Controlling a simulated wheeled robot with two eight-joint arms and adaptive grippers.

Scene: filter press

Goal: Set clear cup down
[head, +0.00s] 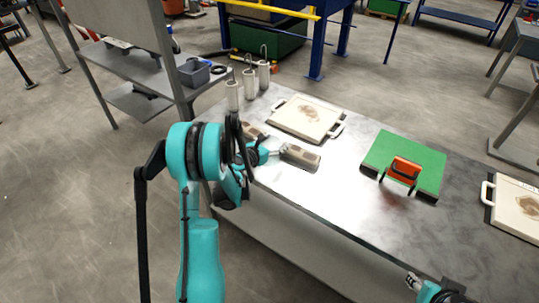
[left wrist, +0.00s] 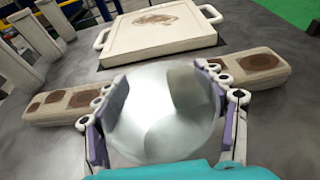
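The clear cup (left wrist: 160,112) shows in the left wrist view as a pale, see-through round shape between the two fingers of my left gripper (left wrist: 164,110). The fingers press against it on both sides. Whether its base touches the table or hangs just above it cannot be told. In the head view my left gripper (head: 250,155) is over the near left part of the grey table (head: 350,200), and my arm hides the cup. My right gripper (head: 412,281) is at the bottom right by the table's front edge, mostly cut off; its opening is unclear.
Two brown-spotted blocks flank the cup, the left block (left wrist: 65,104) and the right block (left wrist: 262,68). Behind is a white handled plate (head: 306,117). Several white cylinders (head: 249,84) stand back left. A green mat (head: 425,160) holds an orange item (head: 404,170). Another plate (head: 517,207) lies far right.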

